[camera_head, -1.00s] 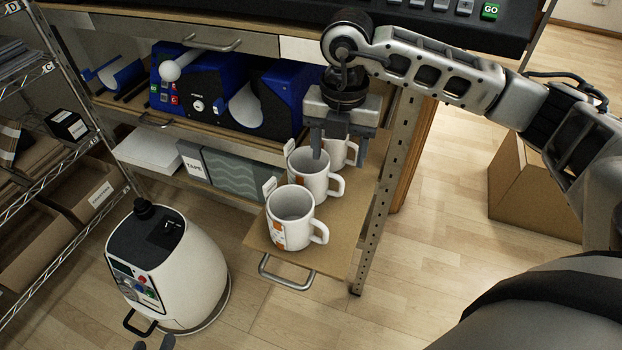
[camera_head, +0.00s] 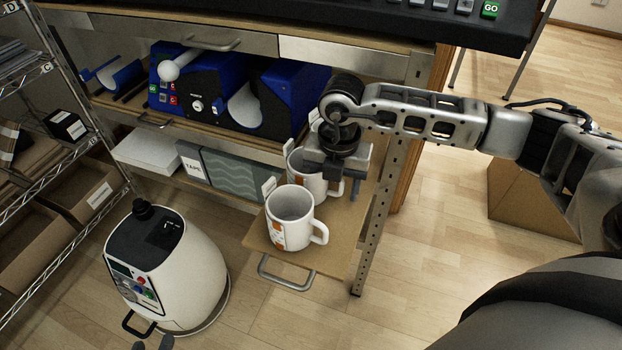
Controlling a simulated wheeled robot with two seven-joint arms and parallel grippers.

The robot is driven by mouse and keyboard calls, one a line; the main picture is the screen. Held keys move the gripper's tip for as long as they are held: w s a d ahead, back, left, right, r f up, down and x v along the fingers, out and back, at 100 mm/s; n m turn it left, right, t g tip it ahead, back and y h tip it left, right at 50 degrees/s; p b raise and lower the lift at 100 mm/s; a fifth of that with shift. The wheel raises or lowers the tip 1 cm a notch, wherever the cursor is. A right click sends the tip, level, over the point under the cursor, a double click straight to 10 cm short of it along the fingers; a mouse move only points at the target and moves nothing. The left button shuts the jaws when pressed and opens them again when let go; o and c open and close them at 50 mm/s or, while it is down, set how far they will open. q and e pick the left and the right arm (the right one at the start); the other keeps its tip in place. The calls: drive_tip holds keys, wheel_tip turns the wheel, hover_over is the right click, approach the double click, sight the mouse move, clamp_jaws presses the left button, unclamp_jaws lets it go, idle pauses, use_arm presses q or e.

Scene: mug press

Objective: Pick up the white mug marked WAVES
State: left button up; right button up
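Three white mugs stand in a row on a pull-out wooden board. The front mug (camera_head: 290,218) has orange patches, and its handle points right. The middle mug (camera_head: 300,162) is partly covered by my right gripper. The rear mug is almost wholly hidden behind my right arm. I cannot read WAVES on any mug. My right gripper (camera_head: 345,184) points down at the right side of the middle mug, by its handle. Its fingers look apart, but whether they touch the handle is unclear. My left gripper (camera_head: 152,345) barely shows at the bottom edge, two fingertips apart and empty.
Small white cards stand beside the mugs, one by the front mug (camera_head: 269,187). The board (camera_head: 325,254) has a metal handle. A grey wave-patterned box (camera_head: 238,176) lies left of the mugs. A metal post (camera_head: 376,225) stands right of the board. A white rounded machine (camera_head: 180,270) stands on the floor.

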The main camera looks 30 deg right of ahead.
drive_tip(key=c, duration=1.1)
